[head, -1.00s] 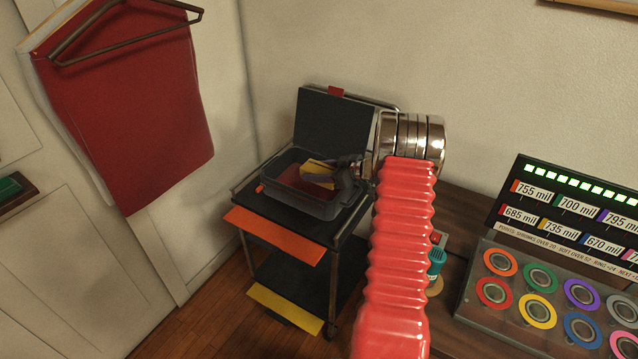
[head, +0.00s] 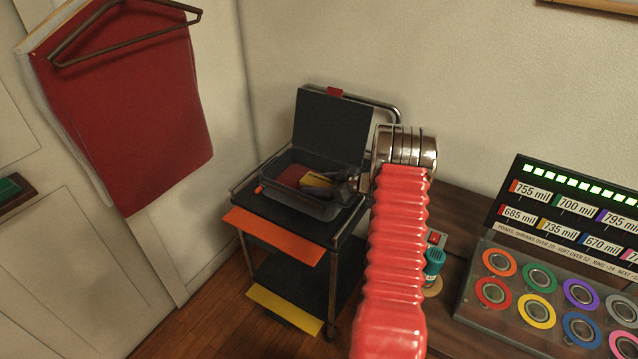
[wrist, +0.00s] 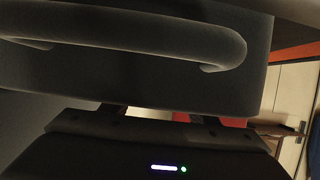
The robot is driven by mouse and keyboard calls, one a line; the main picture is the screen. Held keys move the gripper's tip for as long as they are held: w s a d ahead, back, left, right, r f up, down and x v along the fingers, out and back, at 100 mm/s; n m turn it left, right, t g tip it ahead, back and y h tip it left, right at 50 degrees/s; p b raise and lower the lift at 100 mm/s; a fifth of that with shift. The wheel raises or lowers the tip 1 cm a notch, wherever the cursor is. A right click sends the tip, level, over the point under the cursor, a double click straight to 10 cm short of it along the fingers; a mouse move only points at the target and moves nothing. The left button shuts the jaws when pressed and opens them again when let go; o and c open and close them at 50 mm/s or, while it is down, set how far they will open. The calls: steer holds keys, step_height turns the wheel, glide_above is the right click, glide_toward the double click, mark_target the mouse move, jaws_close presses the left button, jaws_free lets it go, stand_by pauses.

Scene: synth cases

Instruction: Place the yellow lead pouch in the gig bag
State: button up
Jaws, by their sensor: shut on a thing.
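The gig bag (head: 293,201) is a dark grey open case on the top shelf of a cart, with its lid (head: 325,130) standing up at the back and a red lining inside. My gripper (head: 334,181) reaches into its mouth from the right, shut on the yellow lead pouch (head: 317,179). The pouch is low in the opening; whether it touches the bottom is not clear. In the wrist view the bag's wall and handle (wrist: 130,35) fill the upper part, and only a pale strip shows between my fingers (wrist: 160,115).
The cart has an orange flap (head: 273,236) in front and a lower shelf with a yellow flap (head: 285,309). A red garment (head: 125,105) hangs at left.

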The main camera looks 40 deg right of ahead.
steer(key=shift+f, duration=0.5)
steer(key=shift+s+f, duration=0.1)
steer(key=shift+f, duration=0.1)
steer(key=o, duration=1.1)
steer(key=shift+s+a+f, duration=0.1)
steer(key=shift+f, duration=0.1)
steer(key=shift+r, duration=0.45)
steer(key=r+v, duration=0.1)
steer(key=v, duration=1.1)
